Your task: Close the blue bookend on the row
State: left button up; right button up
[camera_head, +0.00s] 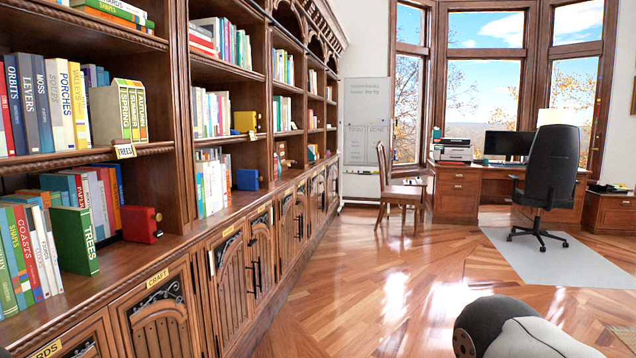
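The blue bookend (248,180) is a small block on the lower open shelf of the second bookcase bay. A row of upright books (212,184) stands on the same shelf to its left. A narrow gap seems to show between the last book and the bookend; its exact width is hard to tell from here. Neither of my grippers is in view. A rounded dark and grey part at the lower right looks like my own arm.
A red bookend (142,224) and a green TREES book (75,241) stand on the nearer lower shelf. A yellow bookend (245,121) is on the shelf above the blue one. Cabinet doors (163,318) run below. The wooden floor (345,270) is clear toward the chair (400,188).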

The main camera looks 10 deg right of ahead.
aim_at(246, 179)
jog(key=i+l+z, duration=0.15)
jog(key=i, duration=0.3)
jog(key=i+l, duration=0.15)
jog(key=i, duration=0.45)
jog(key=i+l, duration=0.2)
jog(key=i, duration=0.35)
jog(key=i+l, duration=0.15)
jog(key=i, duration=0.45)
jog(key=i+l, duration=0.15)
jog(key=i, duration=0.45)
